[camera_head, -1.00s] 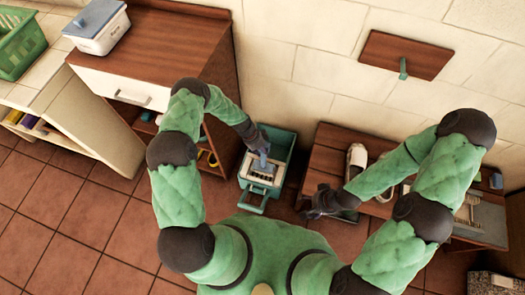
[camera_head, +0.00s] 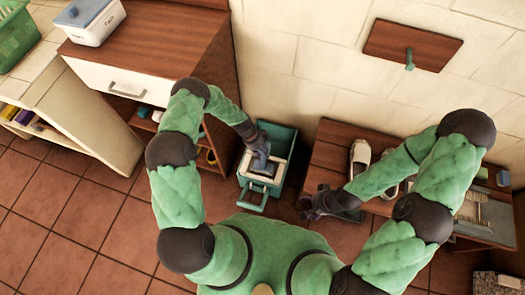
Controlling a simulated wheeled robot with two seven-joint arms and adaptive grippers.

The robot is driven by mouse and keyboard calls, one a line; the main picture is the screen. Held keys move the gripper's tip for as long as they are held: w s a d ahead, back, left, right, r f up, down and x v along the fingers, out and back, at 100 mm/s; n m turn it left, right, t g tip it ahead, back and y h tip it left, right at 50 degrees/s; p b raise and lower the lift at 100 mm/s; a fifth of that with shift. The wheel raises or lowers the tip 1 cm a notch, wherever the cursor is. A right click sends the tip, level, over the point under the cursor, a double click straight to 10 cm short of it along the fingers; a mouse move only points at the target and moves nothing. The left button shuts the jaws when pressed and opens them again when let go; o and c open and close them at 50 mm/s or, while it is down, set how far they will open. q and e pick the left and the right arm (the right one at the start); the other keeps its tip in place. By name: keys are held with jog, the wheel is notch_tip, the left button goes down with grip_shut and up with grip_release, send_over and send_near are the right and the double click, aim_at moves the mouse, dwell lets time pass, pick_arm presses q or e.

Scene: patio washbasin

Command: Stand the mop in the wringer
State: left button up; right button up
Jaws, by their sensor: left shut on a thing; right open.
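The wringer is a pale insert in a green bucket (camera_head: 282,147) on the tiled floor, between the brown cabinet and the low bench. A green handle (camera_head: 252,204) sticks out at its near side. My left gripper (camera_head: 259,153) is over the bucket and shut on a blue-grey piece (camera_head: 261,163), which seems to be part of the mop. The piece reaches down into the wringer area; the mop head and any contact with the wringer are hidden. My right gripper (camera_head: 314,206) is open and empty, low in front of the bench's left end.
The brown cabinet (camera_head: 150,50) stands close left of the bucket, with a lidded white box (camera_head: 92,22) on top. The wooden bench (camera_head: 333,157) on the right bears pale shoes (camera_head: 360,155). The tiled floor (camera_head: 75,215) at left is clear.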

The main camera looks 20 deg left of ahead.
pick_arm(q)
jog(key=o, duration=1.2)
jog(key=shift+o, duration=0.2)
jog(key=v, duration=1.2)
jog(key=s+d+r+n+p, duration=0.2)
jog(key=s+d+n, duration=0.3)
jog(key=s+n, duration=0.5)
jog(key=s+d+r+n+p, duration=0.3)
jog(key=s+d+n, duration=0.1)
jog(key=s+n, duration=0.6)
jog(key=shift+s+d+n+y, duration=0.3)
jog(key=shift+s+d+n, duration=0.1)
jog(key=shift+s, duration=0.6)
